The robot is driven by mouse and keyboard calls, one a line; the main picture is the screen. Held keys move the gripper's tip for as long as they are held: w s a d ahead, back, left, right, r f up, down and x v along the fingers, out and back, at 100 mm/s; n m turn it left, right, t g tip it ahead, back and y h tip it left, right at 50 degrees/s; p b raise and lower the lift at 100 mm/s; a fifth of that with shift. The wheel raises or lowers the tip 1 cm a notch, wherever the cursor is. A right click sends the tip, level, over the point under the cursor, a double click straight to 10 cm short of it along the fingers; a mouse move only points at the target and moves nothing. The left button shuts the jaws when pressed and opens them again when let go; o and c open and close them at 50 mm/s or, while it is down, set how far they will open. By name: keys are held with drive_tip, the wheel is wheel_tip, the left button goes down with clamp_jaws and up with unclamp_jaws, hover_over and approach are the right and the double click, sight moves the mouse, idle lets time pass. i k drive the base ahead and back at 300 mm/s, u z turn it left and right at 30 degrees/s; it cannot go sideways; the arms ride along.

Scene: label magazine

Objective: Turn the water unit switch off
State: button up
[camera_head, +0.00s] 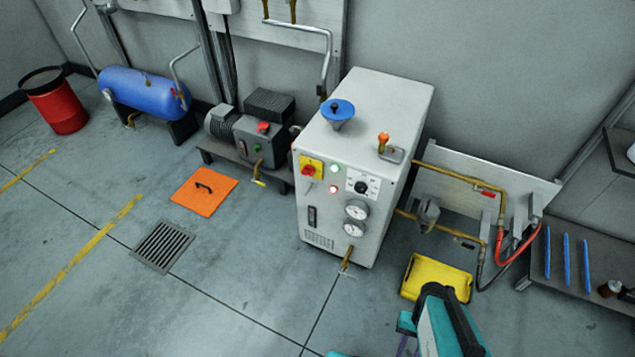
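The water unit is most likely the white cabinet (385,115) standing on the floor at the centre. Its front has a red rotary switch (309,170) on a yellow plate, at the upper left. The switch's exact position is too small to tell. Beside the switch are a green lamp (335,169) and a red lamp (333,189), which both look lit. A black dial (361,187) and two round gauges (356,210) are to the right and below. My teal and black arm shows at the bottom right, away from the switch.
A motor unit (265,130) with a red button stands left of the cabinet. An orange floor plate (203,189), a drain grate (162,246) and a yellow tray (436,277) lie on the floor. Brass pipes (455,180) run right. The floor in front is mostly clear.

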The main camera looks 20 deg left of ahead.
sight(308, 171)
drive_tip(key=u, duration=0.7)
drive_tip(key=k, duration=1)
drive_tip(key=z, duration=0.05)
drive_tip(key=i, duration=0.95)
drive_tip(key=u, duration=0.05)
